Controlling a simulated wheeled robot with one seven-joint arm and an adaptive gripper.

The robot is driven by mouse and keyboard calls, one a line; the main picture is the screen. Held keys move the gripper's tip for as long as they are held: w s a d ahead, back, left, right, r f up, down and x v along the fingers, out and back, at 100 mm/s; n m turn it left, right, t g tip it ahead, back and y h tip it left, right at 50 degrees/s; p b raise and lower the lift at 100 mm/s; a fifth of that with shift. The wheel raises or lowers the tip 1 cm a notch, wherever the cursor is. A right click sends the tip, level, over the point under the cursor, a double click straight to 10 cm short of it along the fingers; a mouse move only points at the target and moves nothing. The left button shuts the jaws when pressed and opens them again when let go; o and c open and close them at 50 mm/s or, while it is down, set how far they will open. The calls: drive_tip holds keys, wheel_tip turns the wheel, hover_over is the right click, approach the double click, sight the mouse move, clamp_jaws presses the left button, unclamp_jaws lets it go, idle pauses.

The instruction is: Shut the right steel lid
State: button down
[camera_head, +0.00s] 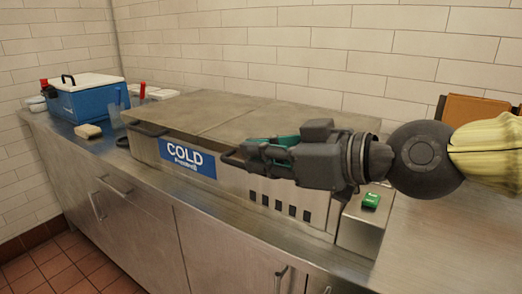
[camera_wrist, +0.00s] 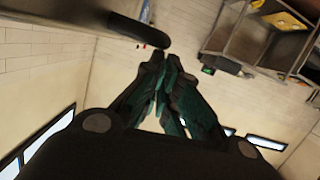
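A low steel cold box with a blue "COLD" label (camera_head: 187,158) stands on the counter. Its right steel lid (camera_head: 290,118) looks flat, level with the left lid (camera_head: 185,108); a seam runs between them. My gripper hides part of the right lid's front edge, so a small gap there cannot be ruled out. The right lid's dark handle (camera_head: 231,159) is at the front, just left of my fingertips. My gripper (camera_head: 250,153) points left along the box front; it also shows in the wrist view (camera_wrist: 166,58), fingertips together and empty. A dark curved bar (camera_wrist: 125,22) passes near the tips there.
A blue cooler with a white lid (camera_head: 85,97) stands at the far left of the counter. A green button (camera_head: 371,200) sits on a steel block at the box's right. A brown board (camera_head: 472,110) leans at the back right. The counter at the right is clear.

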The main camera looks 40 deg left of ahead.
drive_tip(key=d+r+p, duration=0.2)
drive_tip(key=d+r, duration=0.4)
drive_tip(key=d, duration=0.3)
drive_tip(key=shift+s+d+p, duration=0.25)
drive_tip(key=shift+d+p, duration=0.05)
drive_tip(key=shift+d, duration=0.1)
